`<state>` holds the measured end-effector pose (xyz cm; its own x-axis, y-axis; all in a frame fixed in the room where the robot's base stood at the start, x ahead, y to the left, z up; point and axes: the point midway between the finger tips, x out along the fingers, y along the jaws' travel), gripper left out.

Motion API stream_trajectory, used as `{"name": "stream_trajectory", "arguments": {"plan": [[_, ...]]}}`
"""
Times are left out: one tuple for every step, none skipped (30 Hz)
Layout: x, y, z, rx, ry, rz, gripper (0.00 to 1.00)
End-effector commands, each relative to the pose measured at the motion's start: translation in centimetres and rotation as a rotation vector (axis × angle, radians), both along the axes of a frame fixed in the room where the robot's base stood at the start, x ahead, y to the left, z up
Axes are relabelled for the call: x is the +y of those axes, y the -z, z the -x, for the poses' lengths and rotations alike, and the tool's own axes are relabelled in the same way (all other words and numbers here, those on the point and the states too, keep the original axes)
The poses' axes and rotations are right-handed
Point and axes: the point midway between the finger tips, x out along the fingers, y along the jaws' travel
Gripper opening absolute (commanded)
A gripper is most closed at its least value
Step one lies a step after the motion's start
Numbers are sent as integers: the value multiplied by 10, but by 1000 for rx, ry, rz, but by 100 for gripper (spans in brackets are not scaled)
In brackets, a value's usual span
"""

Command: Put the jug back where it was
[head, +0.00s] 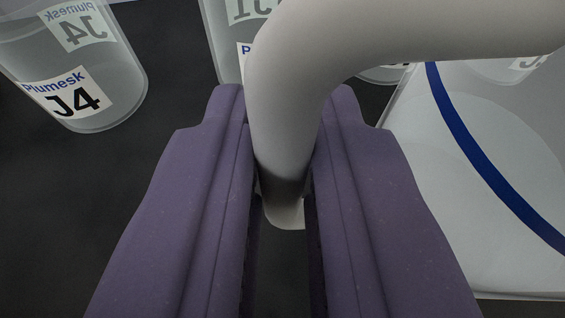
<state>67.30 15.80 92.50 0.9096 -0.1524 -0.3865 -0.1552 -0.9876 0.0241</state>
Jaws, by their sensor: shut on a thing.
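My gripper (284,135) has two purple jaws in the lower middle of the head view. They are shut on a thick, pale grey curved handle (400,35), which looks like the jug's. The handle rises from between the jaws and bends away to the right, out of the top right of the picture. Its lower end shows between the jaws. The body of the jug cannot be made out for certain.
A clear container labelled Plumesk J4 (75,75) stands at upper left on a dark surface (60,210). Another labelled clear container (222,40) stands behind the handle, partly hidden. A pale, flat-looking thing with a blue stripe (485,165) fills the right side.

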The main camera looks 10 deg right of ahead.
Motion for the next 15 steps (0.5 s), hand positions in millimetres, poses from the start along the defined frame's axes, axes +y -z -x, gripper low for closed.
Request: {"name": "stream_trajectory", "arguments": {"plan": [[0, 1, 0, -1, 0, 0, 0], [0, 2, 0, -1, 0, 0, 0], [0, 2, 0, 0, 0, 0, 23], [0, 2, 0, 0, 0, 0, 30], [0, 2, 0, 0, 0, 0, 37], [0, 2, 0, 0, 0, 0, 42], [0, 2, 0, 0, 0, 0, 42], [0, 2, 0, 0, 0, 0, 42], [0, 2, 0, 0, 0, 0, 42], [0, 1, 0, 0, 0, 0, 42], [0, 1, 0, 0, 0, 0, 42], [0, 1, 0, 0, 0, 0, 42], [0, 0, 0, 0, 0, 0, 42], [0, -1, 0, 0, 0, 0, 42], [1, -3, 2, 0, 0, 0, 42]]}}
